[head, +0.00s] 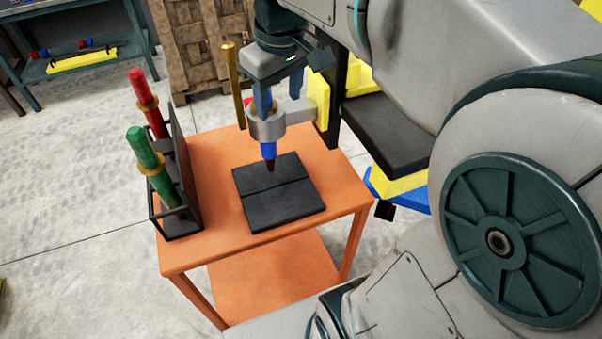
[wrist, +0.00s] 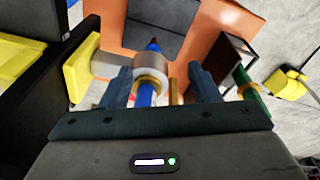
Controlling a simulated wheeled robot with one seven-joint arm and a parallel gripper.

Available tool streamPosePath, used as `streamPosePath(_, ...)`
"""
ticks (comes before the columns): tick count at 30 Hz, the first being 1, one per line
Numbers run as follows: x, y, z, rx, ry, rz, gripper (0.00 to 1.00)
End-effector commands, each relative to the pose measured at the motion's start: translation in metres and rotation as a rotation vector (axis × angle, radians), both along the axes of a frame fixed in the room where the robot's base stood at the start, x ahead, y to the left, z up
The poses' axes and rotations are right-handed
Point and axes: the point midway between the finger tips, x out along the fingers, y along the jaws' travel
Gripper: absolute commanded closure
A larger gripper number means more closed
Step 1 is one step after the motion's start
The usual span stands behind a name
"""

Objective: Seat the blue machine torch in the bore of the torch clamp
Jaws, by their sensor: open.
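The blue machine torch (head: 268,150) stands upright through the grey ring of the torch clamp (head: 267,126), its dark tip pointing down above the black plate. In the wrist view the torch (wrist: 147,96) passes through the clamp ring (wrist: 152,67), and its gold collar lies close against the ring's near face; I cannot tell whether they touch. My gripper (head: 264,98) is above the clamp. In the wrist view my gripper (wrist: 160,82) is open, with one finger on each side of the torch and visible gaps. The torch's upper end is mostly hidden by my gripper.
A black rack (head: 182,226) at the table's left holds a red torch (head: 148,103) and a green torch (head: 152,166). A brass rod (head: 232,85) rises left of the clamp. A black plate (head: 279,192) lies on the orange table (head: 205,250). A yellow bracket (head: 319,98) carries the clamp.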

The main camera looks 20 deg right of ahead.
Motion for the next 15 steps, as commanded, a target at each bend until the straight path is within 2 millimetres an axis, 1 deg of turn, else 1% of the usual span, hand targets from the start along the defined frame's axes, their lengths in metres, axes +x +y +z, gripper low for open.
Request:
streamPosePath(1,-0.018,0.000,-0.015,0.008,-0.017,-0.048,0.44)
streamPosePath(3,-0.038,0.000,-0.036,0.021,-0.040,-0.121,0.44)
streamPosePath(7,-0.071,0.000,-0.073,0.047,-0.080,-0.240,0.44)
streamPosePath(9,-0.084,0.000,-0.090,0.059,-0.097,-0.289,0.44)
streamPosePath(12,-0.098,0.000,-0.106,0.072,-0.114,-0.338,0.44)
streamPosePath(15,-0.105,0.000,-0.115,0.079,-0.121,-0.365,0.44)
